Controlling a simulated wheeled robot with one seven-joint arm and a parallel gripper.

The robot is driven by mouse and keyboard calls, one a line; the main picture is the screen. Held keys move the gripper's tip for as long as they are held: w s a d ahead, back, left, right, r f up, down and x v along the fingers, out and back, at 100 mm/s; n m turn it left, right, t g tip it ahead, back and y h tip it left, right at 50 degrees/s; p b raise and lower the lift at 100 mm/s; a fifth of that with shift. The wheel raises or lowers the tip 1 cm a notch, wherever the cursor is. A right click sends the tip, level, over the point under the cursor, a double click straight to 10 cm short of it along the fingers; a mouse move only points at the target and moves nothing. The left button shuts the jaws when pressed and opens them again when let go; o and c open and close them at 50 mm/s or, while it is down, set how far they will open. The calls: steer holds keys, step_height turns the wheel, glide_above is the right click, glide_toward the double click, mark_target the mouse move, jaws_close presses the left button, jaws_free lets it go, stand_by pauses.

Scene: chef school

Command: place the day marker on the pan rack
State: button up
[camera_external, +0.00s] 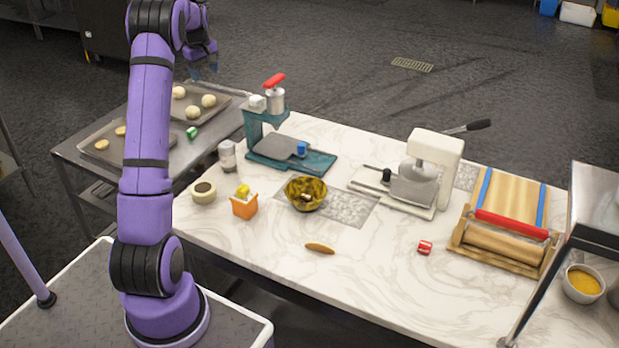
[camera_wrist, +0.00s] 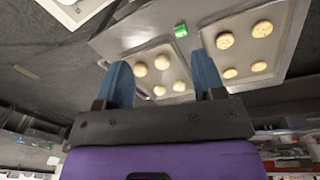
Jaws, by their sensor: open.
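No piece is legibly labelled as the day marker; small coloured blocks are the likely candidates. A green block (camera_external: 192,132) lies between the trays on the metal pan rack (camera_external: 72,150) at left; the wrist view shows it too (camera_wrist: 181,30). A red block with a pale mark (camera_external: 425,247) lies on the marble counter. A blue block (camera_external: 301,149) is on the teal scale, a yellow one (camera_external: 243,191) on an orange holder, a white one (camera_external: 257,103) atop the scale. My gripper (camera_external: 205,64) is raised above the rack's far end, open and empty (camera_wrist: 163,76).
Two trays of dough rounds (camera_external: 112,143) (camera_external: 213,101) cover much of the rack. The marble counter (camera_external: 380,275) also bears a brass bowl (camera_external: 305,194), a white press (camera_external: 432,165), a bread-like piece (camera_external: 320,248) and a wooden roller board (camera_external: 505,240). The counter's front middle is mostly clear.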

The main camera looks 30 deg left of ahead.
steer(key=s+d+r+m+t, duration=0.1)
steer(key=s+d+r+m, duration=0.3)
steer(key=s+d+r, duration=0.45)
steer(key=s+d+r+m+t, duration=0.1)
steer(key=s+d+r+m, duration=0.3)
steer(key=s+d, duration=0.7)
steer(key=s+d+f+m+t, duration=0.1)
steer(key=s+d+f+m, duration=0.1)
steer(key=s+d, duration=0.5)
steer(key=s+d+f+m+t, duration=0.1)
steer(key=s+d+m, duration=0.3)
steer(key=s, duration=1.1)
steer(key=d+f, duration=0.1)
steer(key=d, duration=0.2)
steer(key=shift+f, duration=0.15)
